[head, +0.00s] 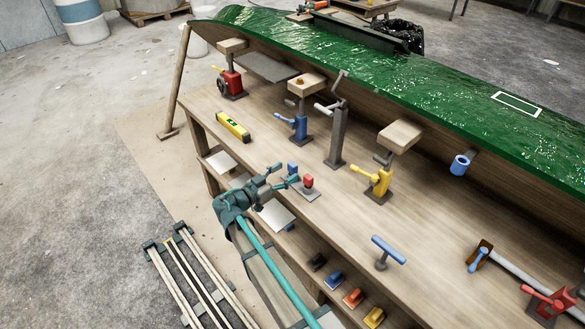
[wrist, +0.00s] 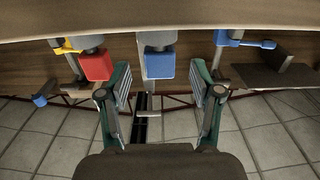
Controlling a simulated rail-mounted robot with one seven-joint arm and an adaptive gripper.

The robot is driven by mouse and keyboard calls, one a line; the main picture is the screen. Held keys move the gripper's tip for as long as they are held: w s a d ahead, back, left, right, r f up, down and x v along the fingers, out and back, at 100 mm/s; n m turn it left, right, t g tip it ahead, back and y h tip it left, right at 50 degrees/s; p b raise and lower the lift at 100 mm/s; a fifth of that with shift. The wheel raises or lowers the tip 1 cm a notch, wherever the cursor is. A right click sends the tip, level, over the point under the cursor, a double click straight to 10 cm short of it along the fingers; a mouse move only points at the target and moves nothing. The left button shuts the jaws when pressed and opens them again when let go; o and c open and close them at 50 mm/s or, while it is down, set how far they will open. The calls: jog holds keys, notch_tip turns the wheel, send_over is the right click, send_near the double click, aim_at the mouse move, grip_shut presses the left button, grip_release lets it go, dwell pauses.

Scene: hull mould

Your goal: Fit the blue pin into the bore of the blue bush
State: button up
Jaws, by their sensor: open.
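The blue pin (head: 292,168) stands on a small grey plate on the bench, beside a red-topped pin (head: 308,182). In the wrist view the blue pin's block-shaped head (wrist: 160,62) lies straight ahead, centred between my fingers, and the red head (wrist: 97,65) is to its left. My gripper (head: 284,176) is open at the bench's front edge, close to the blue pin; in the wrist view its fingers (wrist: 160,88) stand apart, with nothing held. The blue bush (head: 459,165) is a short cylinder with a dark bore, under the green hull at the right.
A yellow jack (head: 379,184), a blue jack (head: 299,125) and a grey post (head: 337,135) stand behind the pins. A yellow level (head: 233,126) lies to the left, a blue T-handle (head: 388,250) to the right. The green hull (head: 400,70) overhangs the bench's back.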

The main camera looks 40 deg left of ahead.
aim_at(290, 169)
jog(key=shift+w+d+r+p, duration=0.1)
jog(key=shift+w+d+p, duration=0.15)
jog(key=shift+w, duration=0.75)
jog(key=shift+w+d+p, duration=0.15)
jog(key=shift+w+p, duration=0.15)
jog(key=shift+w, duration=0.65)
grip_shut()
